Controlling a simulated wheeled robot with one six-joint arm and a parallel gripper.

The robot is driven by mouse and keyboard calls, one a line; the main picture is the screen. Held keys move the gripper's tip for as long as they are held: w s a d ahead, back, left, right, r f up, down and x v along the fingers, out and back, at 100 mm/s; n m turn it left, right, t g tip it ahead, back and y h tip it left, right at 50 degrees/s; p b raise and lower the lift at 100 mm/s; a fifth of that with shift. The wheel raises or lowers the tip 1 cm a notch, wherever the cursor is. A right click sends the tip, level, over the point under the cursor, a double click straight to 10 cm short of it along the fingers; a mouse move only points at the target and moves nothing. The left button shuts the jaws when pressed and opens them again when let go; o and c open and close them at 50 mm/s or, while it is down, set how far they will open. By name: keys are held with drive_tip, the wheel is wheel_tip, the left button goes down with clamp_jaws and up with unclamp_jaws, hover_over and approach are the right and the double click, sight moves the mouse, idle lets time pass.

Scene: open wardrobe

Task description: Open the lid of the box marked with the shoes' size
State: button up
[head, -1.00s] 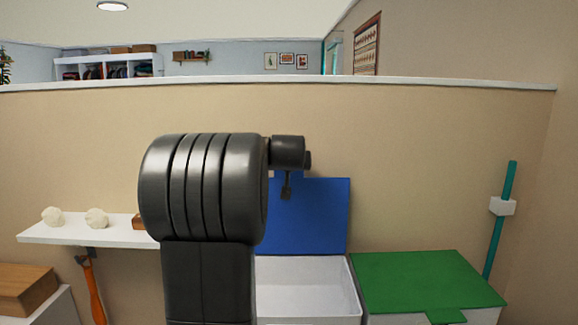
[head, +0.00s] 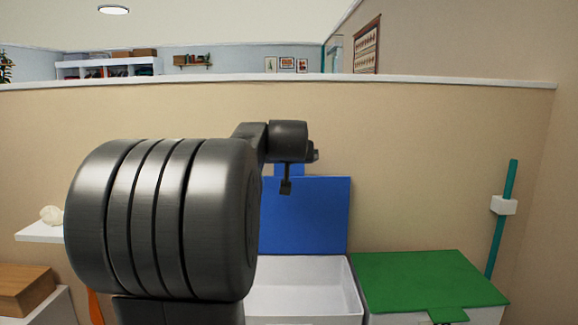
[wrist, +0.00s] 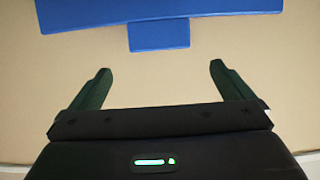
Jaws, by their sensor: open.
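The blue lid (head: 305,218) stands raised at the back of a white box (head: 305,285), whose open inside looks empty. The green lid (head: 428,280) lies shut on another white box (head: 484,316) to the right. No size mark or shoes can be made out. My gripper (head: 286,186) shows small in front of the upper edge of the blue lid. In the wrist view my gripper (wrist: 160,78) is open with nothing between its fingers. The blue lid (wrist: 90,12) and its tab (wrist: 158,36) lie beyond the fingertips, apart from them.
A teal pole (head: 503,195) in a white holder stands at the right wall. A white shelf (head: 38,232) with a pale ball (head: 51,215) and a wooden box (head: 22,290) are at the left. My arm hides the middle left.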

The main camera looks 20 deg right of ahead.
drive_tip(key=b+v, duration=0.1)
drive_tip(key=v, duration=0.5)
idle(0.3)
drive_tip(key=p+x, duration=0.3)
drive_tip(key=x, duration=1)
drive_tip(key=shift+w+f, duration=0.25)
drive_tip(key=shift+s+d, duration=0.1)
